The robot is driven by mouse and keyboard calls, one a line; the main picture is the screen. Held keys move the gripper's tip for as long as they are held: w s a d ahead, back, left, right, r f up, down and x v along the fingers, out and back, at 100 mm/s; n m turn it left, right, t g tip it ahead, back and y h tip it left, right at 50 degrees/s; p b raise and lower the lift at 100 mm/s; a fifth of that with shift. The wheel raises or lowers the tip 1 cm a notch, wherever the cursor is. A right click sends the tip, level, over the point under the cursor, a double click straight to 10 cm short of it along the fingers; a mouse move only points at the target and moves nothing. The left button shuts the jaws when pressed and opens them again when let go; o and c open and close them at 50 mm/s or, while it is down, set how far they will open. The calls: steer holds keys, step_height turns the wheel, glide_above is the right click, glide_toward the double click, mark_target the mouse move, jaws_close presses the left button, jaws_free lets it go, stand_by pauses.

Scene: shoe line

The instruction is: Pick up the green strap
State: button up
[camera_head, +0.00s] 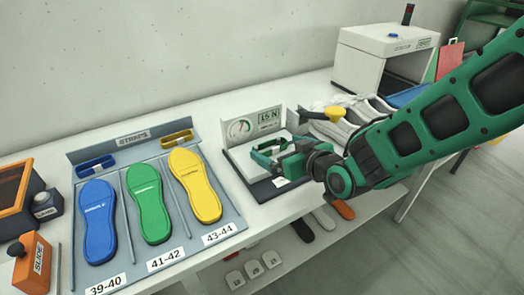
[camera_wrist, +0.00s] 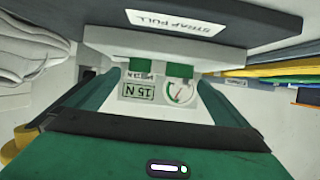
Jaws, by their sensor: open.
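My gripper (camera_head: 272,156) is open over the strap-pull tester (camera_head: 234,135) in the head view. In the wrist view, the open gripper (camera_wrist: 160,70) faces the tester's white gauge panel (camera_wrist: 155,92). Green parts show at the jaws in both views. I cannot clearly tell the green strap from my green fingers there. On the rack marked STRAPS (camera_head: 132,141), a blue strap (camera_head: 95,165) and a yellow strap (camera_head: 177,138) lie at the back, with no green strap between them.
Blue (camera_head: 98,222), green (camera_head: 149,203) and yellow (camera_head: 195,186) soles lie on the rack. White shoe uppers (camera_head: 335,125) and a white machine (camera_head: 385,55) stand right of the tester. An orange button box (camera_head: 31,262) stands at front left. The wall runs behind the table.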

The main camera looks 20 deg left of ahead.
mark_target(268, 143)
steer(key=shift+x, duration=2.1)
steer(key=c, duration=0.9)
steer(key=shift+c, duration=0.2)
